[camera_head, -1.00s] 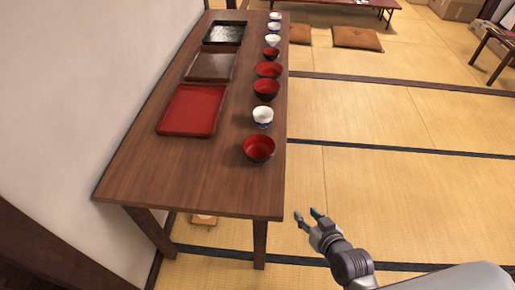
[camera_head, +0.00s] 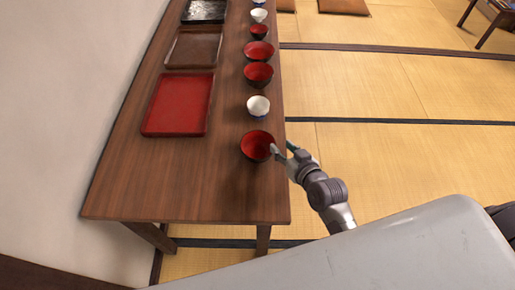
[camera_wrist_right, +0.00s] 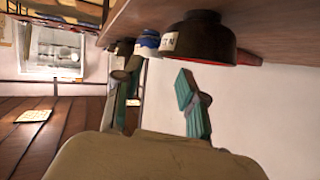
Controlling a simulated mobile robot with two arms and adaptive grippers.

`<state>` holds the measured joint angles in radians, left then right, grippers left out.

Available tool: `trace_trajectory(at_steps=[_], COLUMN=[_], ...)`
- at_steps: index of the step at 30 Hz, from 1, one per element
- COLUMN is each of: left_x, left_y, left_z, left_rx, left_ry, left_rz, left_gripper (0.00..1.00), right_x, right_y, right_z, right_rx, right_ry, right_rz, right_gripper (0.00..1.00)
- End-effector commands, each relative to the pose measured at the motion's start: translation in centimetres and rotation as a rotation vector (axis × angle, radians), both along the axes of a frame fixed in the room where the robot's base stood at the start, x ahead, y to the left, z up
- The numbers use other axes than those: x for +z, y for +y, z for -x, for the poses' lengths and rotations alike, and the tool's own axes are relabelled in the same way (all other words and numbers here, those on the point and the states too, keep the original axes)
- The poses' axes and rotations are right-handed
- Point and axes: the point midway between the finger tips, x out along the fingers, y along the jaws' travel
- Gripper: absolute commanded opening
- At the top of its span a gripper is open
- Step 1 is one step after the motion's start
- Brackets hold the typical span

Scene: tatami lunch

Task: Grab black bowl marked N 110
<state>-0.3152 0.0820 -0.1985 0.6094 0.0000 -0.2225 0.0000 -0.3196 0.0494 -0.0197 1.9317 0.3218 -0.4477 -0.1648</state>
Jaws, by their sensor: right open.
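The nearest bowl (camera_head: 255,146), red inside and dark outside, stands near the front right edge of the wooden table. The right wrist view shows a black bowl (camera_wrist_right: 207,40) close up, with a pale tag bearing dark letters; I can make out an N, but no number. My right gripper (camera_head: 284,150) is open at the right side of the nearest bowl, one finger by its rim; I cannot tell whether they touch. In the wrist view, the open fingers (camera_wrist_right: 157,88) have nothing between them. My left gripper is not in view.
A white bowl (camera_head: 258,106) stands behind the nearest bowl, with several red and white bowls in a row beyond. A red tray (camera_head: 145,129), a brown tray and a black tray lie along the left. The front table surface (camera_head: 190,185) is clear.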

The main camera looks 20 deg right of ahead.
Motion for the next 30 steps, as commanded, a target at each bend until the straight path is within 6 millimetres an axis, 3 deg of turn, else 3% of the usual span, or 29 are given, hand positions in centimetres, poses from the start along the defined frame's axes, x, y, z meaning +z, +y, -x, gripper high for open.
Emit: trace_trajectory(at_steps=[5, 13, 18, 26, 30], left_x=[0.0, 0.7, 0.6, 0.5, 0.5], left_y=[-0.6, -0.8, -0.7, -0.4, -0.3], left_z=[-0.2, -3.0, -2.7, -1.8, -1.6], left_rx=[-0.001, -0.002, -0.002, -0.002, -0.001], left_ry=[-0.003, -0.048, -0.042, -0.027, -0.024], left_rz=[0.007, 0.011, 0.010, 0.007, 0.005], left_gripper=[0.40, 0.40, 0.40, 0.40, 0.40], right_x=[-0.6, -2.2, -3.1, -3.2, -3.2], right_y=[0.3, 1.2, 1.4, 1.4, 1.4], right_z=[-1.6, -4.2, -5.9, -6.1, -6.1], right_rx=[-0.001, -0.001, -0.001, -0.001, -0.001], right_ry=[-0.001, 0.000, 0.000, 0.000, 0.000], right_rz=[-0.001, -0.003, 0.000, 0.000, 0.000], right_gripper=[0.41, 0.41, 0.41, 0.41, 0.20])
